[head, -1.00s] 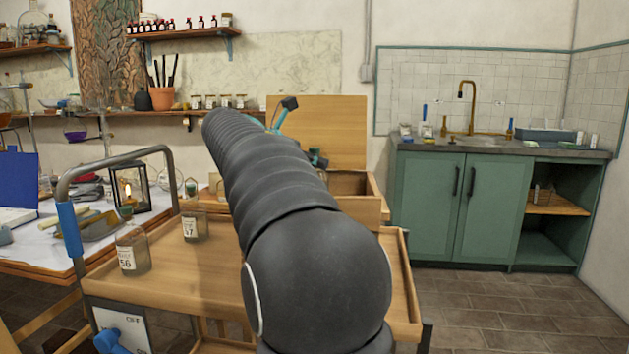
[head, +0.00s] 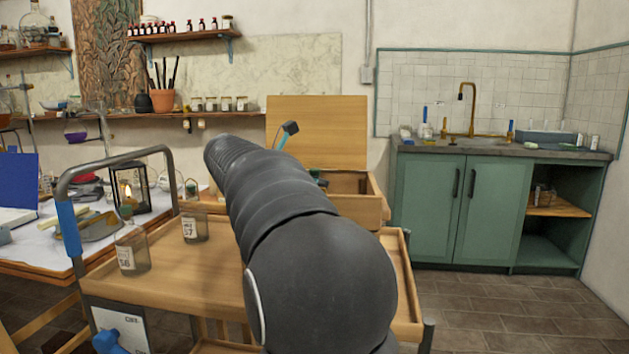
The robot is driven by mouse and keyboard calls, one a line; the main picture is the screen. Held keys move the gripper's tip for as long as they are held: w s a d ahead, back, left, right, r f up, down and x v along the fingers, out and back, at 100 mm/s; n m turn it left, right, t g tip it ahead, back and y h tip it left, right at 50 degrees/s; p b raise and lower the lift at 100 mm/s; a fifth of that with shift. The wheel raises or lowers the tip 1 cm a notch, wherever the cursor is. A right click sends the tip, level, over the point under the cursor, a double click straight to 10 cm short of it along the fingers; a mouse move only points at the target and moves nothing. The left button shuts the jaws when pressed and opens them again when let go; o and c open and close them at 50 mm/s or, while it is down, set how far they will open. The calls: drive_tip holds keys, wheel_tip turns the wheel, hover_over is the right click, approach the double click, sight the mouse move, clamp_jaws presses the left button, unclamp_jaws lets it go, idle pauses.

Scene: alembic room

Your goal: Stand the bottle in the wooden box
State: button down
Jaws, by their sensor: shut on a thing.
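The wooden box (head: 352,208) stands open at the far end of the wooden trolley, its lid (head: 318,135) raised at the back. My dark arm reaches over the trolley toward it and covers its left part. Only a small dark and teal piece of my gripper (head: 318,178) shows past the arm, at the box opening. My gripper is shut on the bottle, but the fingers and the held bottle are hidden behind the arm. I cannot tell how deep the bottle is or whether it touches the box floor.
Two labelled glass bottles stand on the trolley (head: 185,270), one near its left edge (head: 132,250) and one farther back (head: 194,225). A metal handle rail (head: 115,160) rises at the left. A lantern (head: 130,190) stands on the cluttered table behind. The floor at right is clear.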

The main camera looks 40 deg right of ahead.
drive_tip(key=shift+f, duration=0.15)
drive_tip(key=c, duration=1)
unclamp_jaws()
drive_tip(key=shift+r, duration=0.3)
drive_tip(key=v, duration=1.2)
drive_tip(key=shift+r+p, duration=0.2)
drive_tip(key=shift+p, duration=0.2)
